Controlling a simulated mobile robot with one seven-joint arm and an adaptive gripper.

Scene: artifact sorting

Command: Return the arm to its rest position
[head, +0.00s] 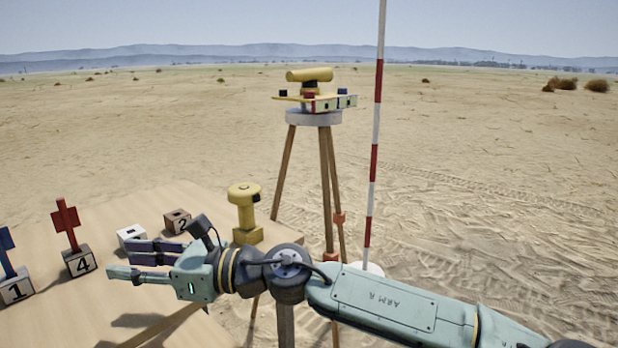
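My arm (385,302) reaches in from the lower right, marked "ARM A", and extends left over the near right part of a wooden table (60,325). My gripper (121,257) is at its end, above the table, with its fingers pointing left. The fingers are spread apart and nothing shows between them. The gripper is to the right of the block marked 4 (79,262) and in front of a white block (131,234), which it partly overlaps in the picture.
A red figure (66,222) stands on block 4. A blue figure (6,250) stands on block 1 (15,287). Block 2 (177,221) and a yellow instrument (245,205) stand farther back. Beyond the table are a tripod (325,180) and a red-white pole (376,130). Open sand lies right.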

